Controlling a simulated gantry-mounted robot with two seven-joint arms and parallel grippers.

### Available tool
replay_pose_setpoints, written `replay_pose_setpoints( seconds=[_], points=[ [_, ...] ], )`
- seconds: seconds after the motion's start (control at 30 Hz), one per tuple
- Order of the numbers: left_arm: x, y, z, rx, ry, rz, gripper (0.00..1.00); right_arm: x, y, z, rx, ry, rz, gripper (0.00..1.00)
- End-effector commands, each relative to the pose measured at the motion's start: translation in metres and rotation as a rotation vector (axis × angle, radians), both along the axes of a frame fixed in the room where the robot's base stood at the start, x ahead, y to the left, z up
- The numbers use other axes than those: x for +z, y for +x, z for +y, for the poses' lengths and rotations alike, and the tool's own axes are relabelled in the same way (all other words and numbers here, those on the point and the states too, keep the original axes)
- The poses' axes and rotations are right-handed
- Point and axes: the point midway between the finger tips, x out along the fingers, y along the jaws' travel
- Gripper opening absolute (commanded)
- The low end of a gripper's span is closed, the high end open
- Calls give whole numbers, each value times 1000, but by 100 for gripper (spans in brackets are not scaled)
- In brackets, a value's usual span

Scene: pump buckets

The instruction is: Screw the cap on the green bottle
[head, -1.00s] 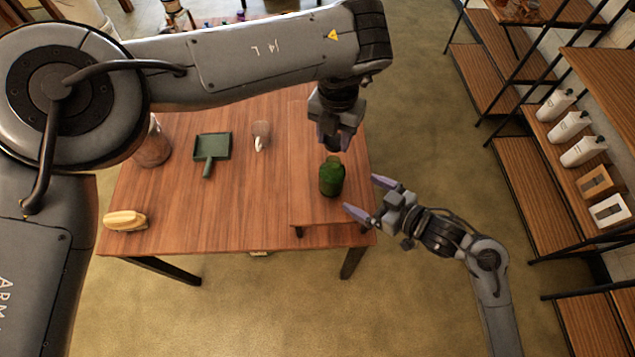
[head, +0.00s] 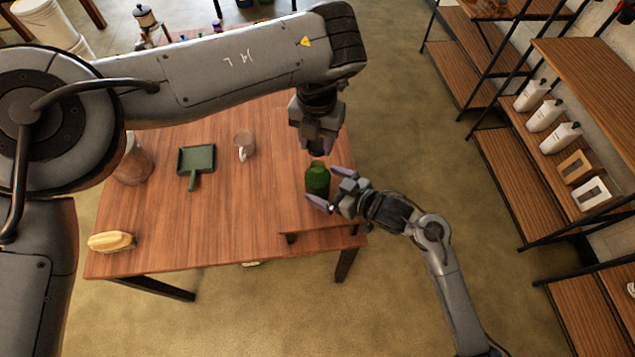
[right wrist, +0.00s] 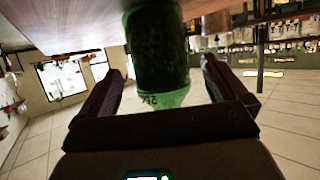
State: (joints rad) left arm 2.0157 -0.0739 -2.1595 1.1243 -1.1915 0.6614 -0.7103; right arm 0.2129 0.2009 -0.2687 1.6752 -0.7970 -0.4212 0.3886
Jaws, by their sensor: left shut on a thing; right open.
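The green bottle (head: 317,181) stands upright near the right end of the table on a raised board (head: 290,205). My right gripper (head: 325,187) is open, with its fingers on either side of the bottle. In the right wrist view the bottle (right wrist: 160,55) is between the two open fingers (right wrist: 160,85), with gaps on both sides. My left gripper (head: 316,150) is just above the bottle's top, pointing down and shut on a small dark thing, probably the cap, mostly hidden by the fingers.
On the table (head: 235,225) are a green dustpan (head: 196,160), a glass mug (head: 243,147), a yellow-topped brush (head: 111,241) and a brown jar (head: 133,165). Shelves with white bottles (head: 543,115) stand at the right. The table's front middle is clear.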

Motion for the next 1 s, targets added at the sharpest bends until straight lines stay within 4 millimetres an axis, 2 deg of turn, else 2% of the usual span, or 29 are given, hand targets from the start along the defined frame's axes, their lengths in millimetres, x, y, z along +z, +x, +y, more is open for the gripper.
replay_pose_setpoints(
  seconds=[0.1,0.3,0.7,0.77,1.0],
  points=[
    [0,0,0,0,0,0,15,-6,9,12,0,1,2,99],
    [0,0,0,0,0,0,15,-12,18,23,1,0,0,99],
    [0,0,0,0,0,0,15,-13,20,26,0,-1,0,99],
    [0,0,0,0,0,0,15,-13,20,26,0,-1,0,93],
    [0,0,0,0,0,0,15,-13,20,26,0,-1,0,56]
  ],
)
